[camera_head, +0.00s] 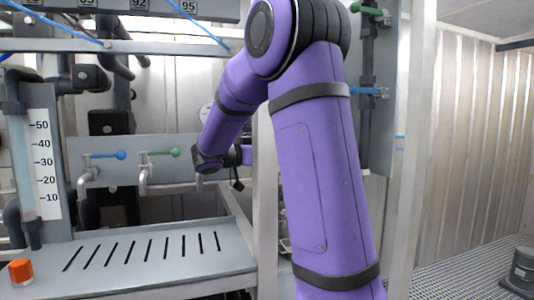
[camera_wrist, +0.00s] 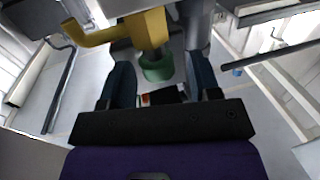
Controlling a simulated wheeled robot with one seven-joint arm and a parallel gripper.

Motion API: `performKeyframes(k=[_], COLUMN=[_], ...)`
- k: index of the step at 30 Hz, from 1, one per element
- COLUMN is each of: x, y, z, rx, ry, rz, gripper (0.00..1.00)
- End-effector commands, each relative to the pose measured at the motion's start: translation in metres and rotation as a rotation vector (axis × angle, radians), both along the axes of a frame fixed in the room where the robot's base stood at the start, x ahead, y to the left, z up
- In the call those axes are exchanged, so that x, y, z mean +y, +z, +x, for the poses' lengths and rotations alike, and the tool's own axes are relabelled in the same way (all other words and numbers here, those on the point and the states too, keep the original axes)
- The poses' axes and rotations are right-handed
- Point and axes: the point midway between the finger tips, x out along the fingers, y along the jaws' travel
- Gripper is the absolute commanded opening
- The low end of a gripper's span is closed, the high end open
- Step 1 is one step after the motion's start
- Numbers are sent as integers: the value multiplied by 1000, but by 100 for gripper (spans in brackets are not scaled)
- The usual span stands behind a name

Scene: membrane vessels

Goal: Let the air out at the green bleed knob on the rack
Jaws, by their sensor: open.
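In the wrist view a round green knob (camera_wrist: 157,68) sits under a dark stem, beside a yellow bent pipe (camera_wrist: 120,29). My gripper (camera_wrist: 160,73) is open, with one dark finger on each side of the knob in the picture. A gap shows between the knob and each finger, and I see no contact. How deep the knob lies between the fingers is hard to tell. In the head view my purple arm covers the middle of the rack and my fingers do not show clearly. I cannot pick out this knob there.
In the head view a panel carries a blue-handled tap (camera_head: 108,155) and a green-handled tap (camera_head: 165,153). A slotted grey tray (camera_head: 150,270) lies below, with an orange-topped item (camera_head: 20,271) on its left. A metal post (camera_head: 414,150) stands right of my arm.

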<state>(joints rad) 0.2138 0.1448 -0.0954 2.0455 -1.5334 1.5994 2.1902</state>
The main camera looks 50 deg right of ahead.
Motion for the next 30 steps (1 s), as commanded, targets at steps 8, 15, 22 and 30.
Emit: performKeyframes(k=[8,15,22,30], x=[-1,-1,0,0], y=[0,0,1,0], z=[0,0,-2,-4], rx=[0,0,-1,-1], ry=[0,0,93,309], rz=[0,0,0,-1], gripper=[52,8,7,8])
